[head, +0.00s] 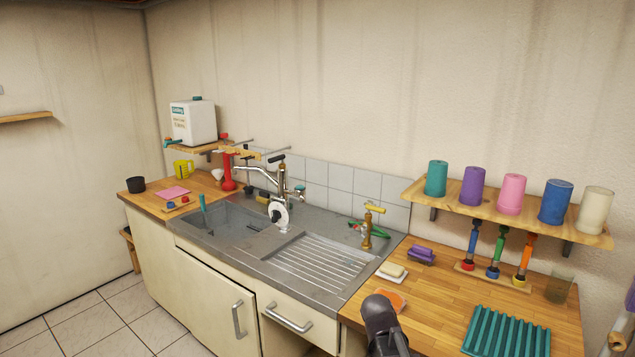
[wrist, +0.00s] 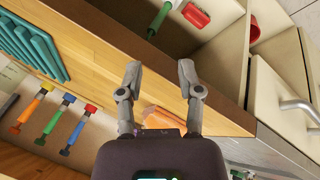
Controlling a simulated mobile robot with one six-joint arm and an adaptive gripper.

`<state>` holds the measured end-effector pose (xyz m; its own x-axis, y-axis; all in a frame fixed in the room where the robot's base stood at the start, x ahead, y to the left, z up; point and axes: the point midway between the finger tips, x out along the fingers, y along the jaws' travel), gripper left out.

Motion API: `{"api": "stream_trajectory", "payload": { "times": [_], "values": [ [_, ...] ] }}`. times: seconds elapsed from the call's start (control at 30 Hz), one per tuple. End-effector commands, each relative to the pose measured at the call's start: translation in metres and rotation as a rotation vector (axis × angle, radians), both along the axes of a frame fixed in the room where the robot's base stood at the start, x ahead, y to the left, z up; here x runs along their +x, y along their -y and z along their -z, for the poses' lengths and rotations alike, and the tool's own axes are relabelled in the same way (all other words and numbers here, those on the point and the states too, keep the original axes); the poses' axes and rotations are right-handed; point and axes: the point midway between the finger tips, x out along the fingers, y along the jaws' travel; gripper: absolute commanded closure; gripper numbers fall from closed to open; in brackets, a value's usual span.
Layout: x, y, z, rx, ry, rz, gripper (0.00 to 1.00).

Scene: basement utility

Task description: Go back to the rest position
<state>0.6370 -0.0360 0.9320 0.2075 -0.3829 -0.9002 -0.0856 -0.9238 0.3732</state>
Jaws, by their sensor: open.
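My gripper (wrist: 160,72) shows in the wrist view with its two grey fingers spread apart and nothing between them. It is in front of the wooden counter's front edge, near an orange cloth or sponge (wrist: 158,117) on the counter. In the head view a dark grey part of my arm (head: 384,322) rises at the bottom, in front of the counter's edge beside the orange piece (head: 391,298). The fingertips cannot be made out in the head view.
A teal ridged mat (head: 506,332) and upright coloured-handled tools (head: 493,270) stand on the right counter. Above is a shelf (head: 452,203) with several coloured cups. The sink (head: 233,228) and brass tap (head: 368,230) lie left. Below the counter, the wrist view shows a red item (wrist: 195,15).

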Motion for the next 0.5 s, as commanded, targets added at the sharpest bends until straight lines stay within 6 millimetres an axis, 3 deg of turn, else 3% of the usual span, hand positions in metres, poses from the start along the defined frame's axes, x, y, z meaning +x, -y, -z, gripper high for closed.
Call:
{"api": "stream_trajectory", "payload": {
  "times": [0.03, 0.2, 0.33, 0.5],
  "values": [
    [-0.02, -0.002, 0.004, 0.051, -0.034, 0.003, 0.53],
    [-0.065, -0.018, 0.015, 0.227, -0.141, -0.011, 0.53],
    [-0.087, -0.03, 0.018, 0.327, -0.193, -0.03, 0.53],
    [-0.099, -0.035, 0.018, 0.386, -0.222, -0.042, 0.53]
  ]
}}
